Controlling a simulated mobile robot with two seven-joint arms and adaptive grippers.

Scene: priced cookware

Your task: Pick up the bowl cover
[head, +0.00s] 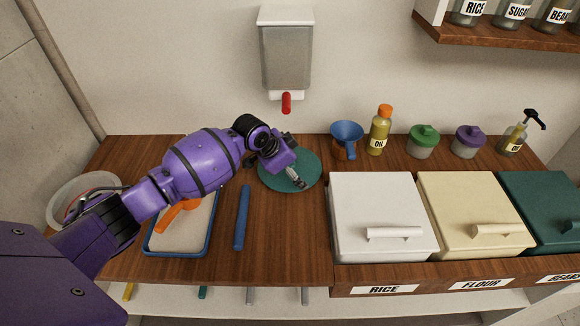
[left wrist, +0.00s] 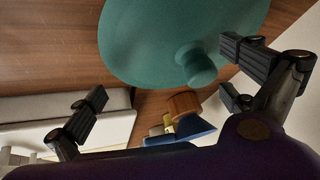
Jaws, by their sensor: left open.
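The bowl cover is a teal round disc (head: 275,180) with a knob, lying flat on the wooden counter below the wall dispenser. In the left wrist view the cover (left wrist: 150,40) fills the upper middle, its knob (left wrist: 198,68) pointing toward the camera. My left gripper (head: 296,178) is over the cover, hiding part of it in the head view. In the left wrist view the gripper (left wrist: 165,100) has its fingers wide apart with nothing between them. The knob shows near the right-hand finger, and I cannot tell whether they touch. My right gripper is not in view.
A white rice bin (head: 375,205) stands close to the right of the cover, with a cream flour bin (head: 465,200) beyond. A blue funnel-shaped item (head: 346,132) and an oil bottle (head: 380,132) stand behind. A blue bar (head: 242,218) and blue-rimmed tray (head: 178,252) lie left.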

